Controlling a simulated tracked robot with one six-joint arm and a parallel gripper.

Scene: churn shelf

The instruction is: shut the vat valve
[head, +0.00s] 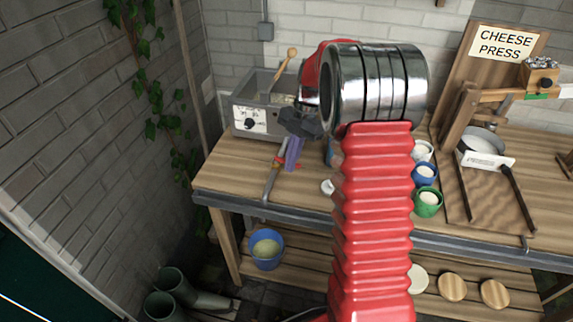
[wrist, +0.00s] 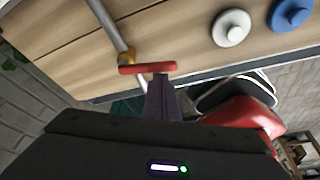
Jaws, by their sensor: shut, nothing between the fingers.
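The metal vat (head: 262,112) stands at the back left of the bench, with a dial on its front and a wooden-handled tool in it. Its grey outlet pipe (head: 270,184) runs over the bench toward the front edge. In the wrist view the valve has a brass body (wrist: 127,57) on the pipe and a red handle (wrist: 140,69) lying across the pipe at an angle. My gripper (wrist: 161,80) is shut and empty, its purple fingers close to the handle's right part. I cannot tell whether they touch. The head view shows my gripper (head: 291,166) at the handle, partly hiding it.
A blue bucket (head: 267,250) with pale yellow contents sits on the lower shelf near the pipe's end. Blue (head: 425,174) and green (head: 428,204) pots stand right of my arm. The cheese press (head: 485,95) is farther right. Boots (head: 175,300) stand on the floor.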

